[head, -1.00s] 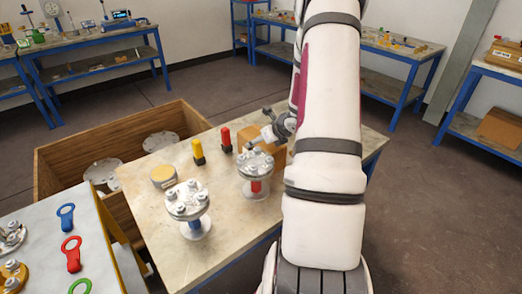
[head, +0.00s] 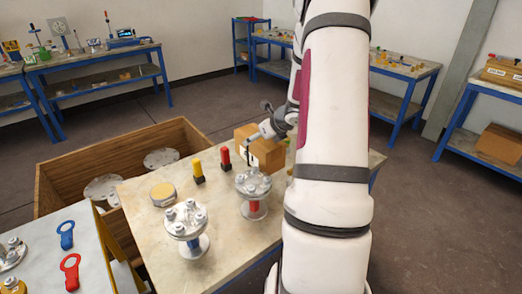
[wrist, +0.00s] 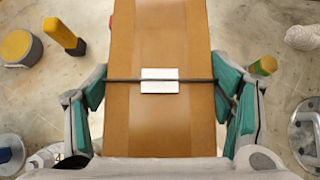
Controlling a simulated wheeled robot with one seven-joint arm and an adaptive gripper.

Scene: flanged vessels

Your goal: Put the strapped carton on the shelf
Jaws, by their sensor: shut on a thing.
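The strapped carton (wrist: 160,45) is a brown box with a dark strap and a white label, filling the middle of the wrist view. My gripper (wrist: 160,98) has its green-padded fingers on both sides of it, shut on it. In the head view the carton (head: 268,152) is at the far side of the near table, partly hidden by my gripper (head: 262,136) and arm. It seems to be held above the tabletop; its underside is hidden. A blue-framed bench (head: 497,90) with a lower shelf stands at the right; I cannot tell if this is the task's shelf.
Two flanged vessels (head: 186,222) (head: 253,186), a yellow-topped round tin (head: 163,194), and yellow (head: 198,173) and red (head: 226,160) markers stand on the near table. A wooden crate (head: 62,164) is at left. Open floor (head: 425,220) lies to the right.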

